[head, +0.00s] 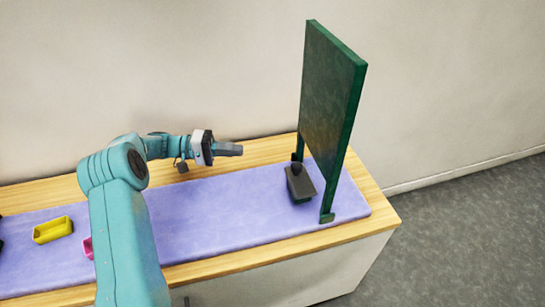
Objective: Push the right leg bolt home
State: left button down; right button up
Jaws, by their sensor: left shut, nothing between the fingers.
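A dark green panel (333,95) stands upright on two legs at the right end of the purple mat. The near leg (328,203) ends in a small foot on the mat. The far leg (300,147) is partly behind a dark box. I cannot make out a bolt on either leg. My left gripper (236,149) is shut and empty. It points right toward the panel, with a clear gap between its fingertips and the panel. My right gripper is not in view.
The dark grey box (300,184) with a black knob sits left of the panel. A yellow tray (53,231) lies on the mat (220,212) at left; a pink item (88,248) is partly hidden by my arm. The wooden table (385,216) ends at right; a wall stands behind.

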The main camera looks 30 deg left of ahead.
pick_arm(q)
send_near(301, 176)
jog(key=shift+w+d+r, duration=1.15)
jog(key=shift+w+r, duration=0.15)
jog(key=shift+w, duration=0.85)
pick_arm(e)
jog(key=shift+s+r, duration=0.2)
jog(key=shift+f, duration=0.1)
